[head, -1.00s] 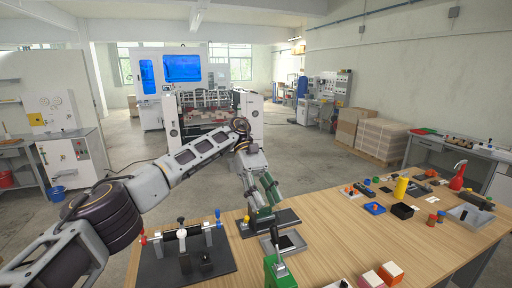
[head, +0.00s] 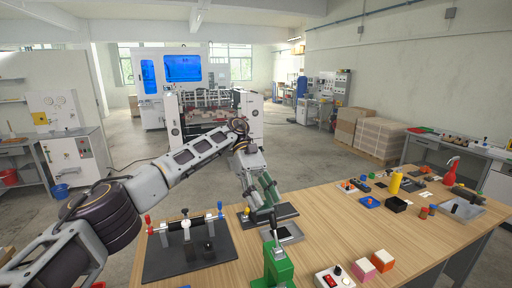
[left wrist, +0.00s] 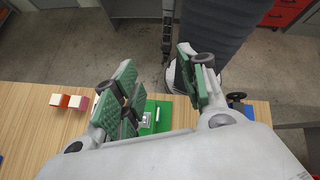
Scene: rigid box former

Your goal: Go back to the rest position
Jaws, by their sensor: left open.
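My left gripper (head: 266,198) hangs over the near-left part of the wooden table (head: 335,215) with its green-padded fingers pointing down. In the left wrist view its fingers (left wrist: 156,82) stand apart with nothing between them. It is above a dark plate and grey tray (head: 284,233), and I cannot tell its exact height. A green press-like device (head: 275,266) stands just in front of it; green also shows between the fingers in the left wrist view (left wrist: 156,116). My right gripper is in neither view.
A black fixture plate (head: 170,262) with clamps lies at the table's left. Orange and pink blocks (head: 382,260) and a white switch box (head: 333,279) lie near the front. A yellow cylinder (head: 395,183) and red bottle (head: 451,172) stand farther right.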

